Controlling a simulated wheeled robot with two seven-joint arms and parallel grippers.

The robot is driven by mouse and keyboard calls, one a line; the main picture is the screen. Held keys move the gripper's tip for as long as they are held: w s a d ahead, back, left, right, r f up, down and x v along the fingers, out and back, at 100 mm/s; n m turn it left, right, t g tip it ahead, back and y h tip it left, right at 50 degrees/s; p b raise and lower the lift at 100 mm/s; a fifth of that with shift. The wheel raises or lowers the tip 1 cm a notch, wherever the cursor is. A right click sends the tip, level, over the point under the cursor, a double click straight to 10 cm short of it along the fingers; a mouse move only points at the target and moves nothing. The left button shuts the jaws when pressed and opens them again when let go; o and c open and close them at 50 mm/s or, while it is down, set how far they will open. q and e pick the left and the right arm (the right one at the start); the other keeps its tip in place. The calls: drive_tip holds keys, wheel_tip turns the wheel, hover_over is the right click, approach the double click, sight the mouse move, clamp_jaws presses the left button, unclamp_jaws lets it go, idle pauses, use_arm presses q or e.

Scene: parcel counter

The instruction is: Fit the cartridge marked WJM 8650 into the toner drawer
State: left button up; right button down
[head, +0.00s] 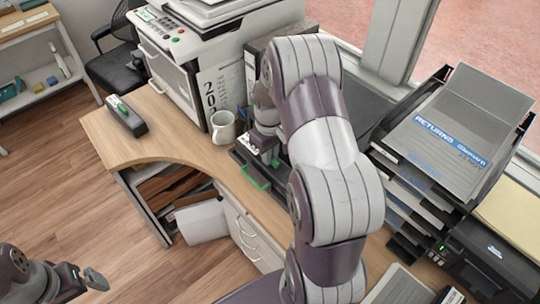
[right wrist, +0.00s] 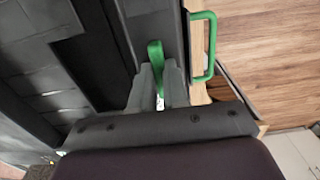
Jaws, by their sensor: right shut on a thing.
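My right gripper (head: 268,157) is low over the dark toner drawer (head: 242,166) at the middle of the counter. In the right wrist view its fingers (right wrist: 161,88) are shut on an upright green grip (right wrist: 155,52). The dark body at that grip looks like a cartridge in or over the drawer; I cannot tell how deep it sits, and no marking is readable. The drawer's green handle (head: 253,179) sticks out toward the counter edge, apart from the fingers. Another dark cartridge with a green tab (head: 125,116) lies at the counter's left. My left gripper (head: 94,279) is far from it; its jaws are unclear.
A white mug (head: 223,127) stands close left of the drawer. A large printer (head: 185,60) stands behind it. Stacked trays with a RETURNS box (head: 450,120) fill the right. My right arm hides part of the counter. The counter's left end is mostly clear.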

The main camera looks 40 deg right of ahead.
drive_tip(key=shift+w+d+f, duration=0.15)
drive_tip(key=shift+f, duration=0.75)
drive_tip(key=shift+f, duration=0.3)
drive_tip(key=c, duration=1.1)
unclamp_jaws()
wheel_tip(320, 180, up, 12)
drive_tip(key=shift+m+t, duration=0.4)
drive_tip(key=shift+t, duration=0.3)
drive_tip(key=s+a, duration=0.3)
drive_tip(key=a, duration=0.2)
drive_tip(key=s+a+f, duration=0.1)
drive_tip(key=s+a, duration=0.3)
drive_tip(key=a, duration=0.1)
drive_tip(key=s+a+f, duration=0.1)
drive_tip(key=s+a, duration=0.3)
drive_tip(key=a, duration=0.2)
